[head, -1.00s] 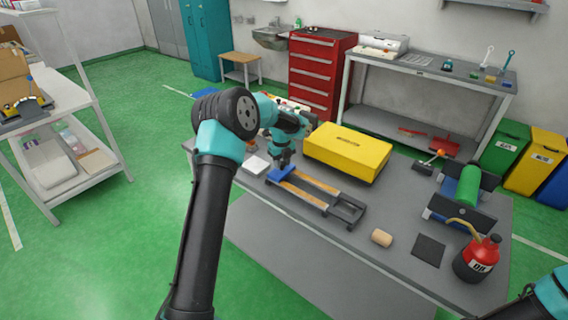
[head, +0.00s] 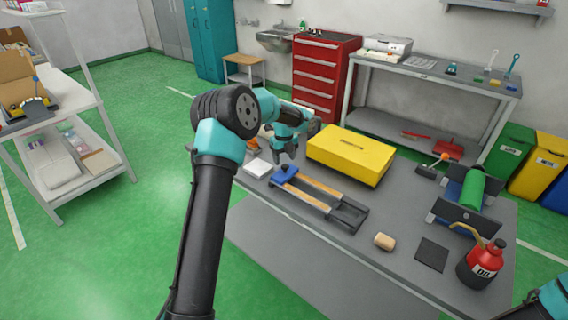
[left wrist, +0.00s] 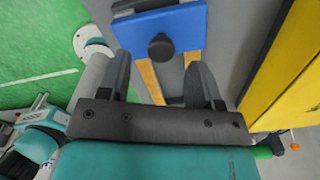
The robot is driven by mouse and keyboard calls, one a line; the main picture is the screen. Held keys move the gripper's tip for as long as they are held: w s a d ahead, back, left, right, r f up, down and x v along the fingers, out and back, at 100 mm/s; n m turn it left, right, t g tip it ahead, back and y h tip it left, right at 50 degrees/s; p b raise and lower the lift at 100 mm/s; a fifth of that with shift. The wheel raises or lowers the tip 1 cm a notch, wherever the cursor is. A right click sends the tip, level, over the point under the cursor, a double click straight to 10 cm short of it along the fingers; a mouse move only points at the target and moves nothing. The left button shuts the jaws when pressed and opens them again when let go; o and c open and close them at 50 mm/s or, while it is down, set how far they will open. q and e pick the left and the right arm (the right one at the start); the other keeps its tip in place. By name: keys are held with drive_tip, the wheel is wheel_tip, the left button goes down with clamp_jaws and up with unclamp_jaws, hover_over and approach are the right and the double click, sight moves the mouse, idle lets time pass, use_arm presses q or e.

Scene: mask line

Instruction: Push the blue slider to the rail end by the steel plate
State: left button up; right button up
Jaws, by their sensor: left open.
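The blue slider (head: 285,173) sits at the far-left end of a rail with two wooden strips (head: 312,187). The rail's other end is a black frame (head: 350,215). In the left wrist view the slider (left wrist: 180,28) shows a dark round knob (left wrist: 161,46). My left gripper (head: 287,156) is open and empty just above the slider. In the left wrist view its fingers (left wrist: 159,66) stand apart, with the knob between and beyond their tips. A dark grey square plate (head: 432,254) lies beyond the black frame end. My right gripper is out of view.
A yellow box (head: 350,155) stands close behind the rail. A wooden block (head: 384,242), a red oil can (head: 481,262) and a green roller device (head: 468,192) occupy the table's right side.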

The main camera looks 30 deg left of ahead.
sight(284, 165)
use_arm(q)
wheel_tip(284, 165, up, 14)
idle(0.4)
idle(0.3)
